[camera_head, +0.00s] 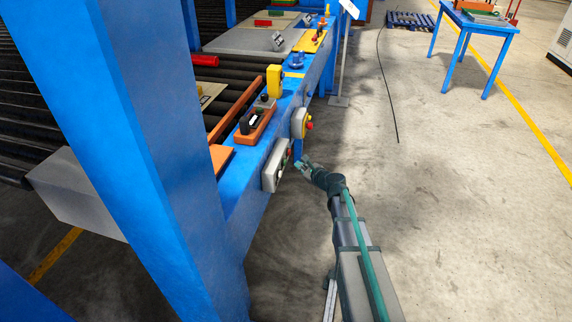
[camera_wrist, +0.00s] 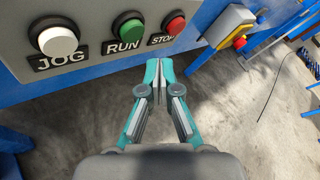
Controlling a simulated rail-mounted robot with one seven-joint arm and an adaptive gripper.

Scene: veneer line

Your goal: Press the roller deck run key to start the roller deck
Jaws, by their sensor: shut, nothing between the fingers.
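The roller deck key box (camera_head: 274,165) is a grey panel on the side of the blue frame in the head view. In the wrist view the panel (camera_wrist: 85,68) carries a white JOG key (camera_wrist: 58,41), a green RUN key (camera_wrist: 131,31) and a red STOP key (camera_wrist: 175,25). My gripper (camera_wrist: 160,64) is shut and empty, its teal fingertips below the panel, under the gap between RUN and STOP, and apart from the keys in the picture. In the head view my gripper (camera_head: 301,164) is just right of the box. The distance to the panel is hard to tell.
A grey box with a red and yellow emergency stop (camera_head: 300,124) sits on the frame close above my gripper; it also shows in the wrist view (camera_wrist: 238,42). A blue post (camera_head: 150,150) stands at left. Concrete floor right of my arm is clear. A blue table (camera_head: 478,22) stands farther off.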

